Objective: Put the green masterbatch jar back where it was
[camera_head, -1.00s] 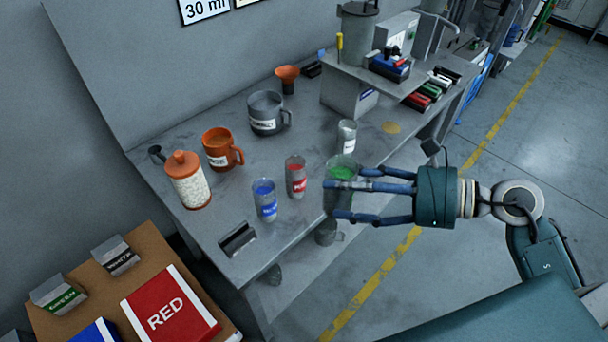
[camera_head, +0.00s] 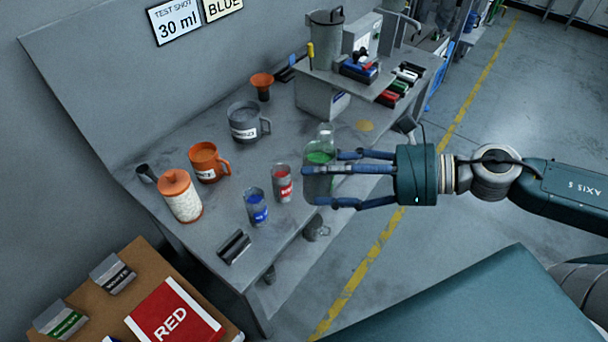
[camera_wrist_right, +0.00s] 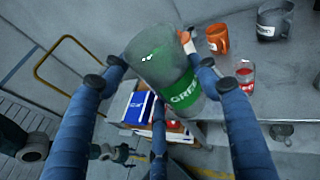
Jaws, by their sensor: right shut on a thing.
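The green masterbatch jar (camera_head: 320,157) is a clear jar with green contents. My right gripper (camera_head: 313,183) is shut on it from the right, at the bench's front edge; I cannot tell its height above the top. In the right wrist view the jar (camera_wrist_right: 180,80) with its green label fills the space between my fingers (camera_wrist_right: 160,80) and looks tilted. The red jar (camera_head: 282,183) and the blue jar (camera_head: 256,207) stand on the bench to its left. A clear jar (camera_head: 325,134) shows partly behind the green one. My left gripper is out of view.
The grey bench (camera_head: 240,170) also carries an orange mug (camera_head: 207,163), a grey mug (camera_head: 244,122), a white jar with an orange lid (camera_head: 181,197) and an orange funnel (camera_head: 262,84). A box (camera_head: 175,315) labelled RED lies at lower left.

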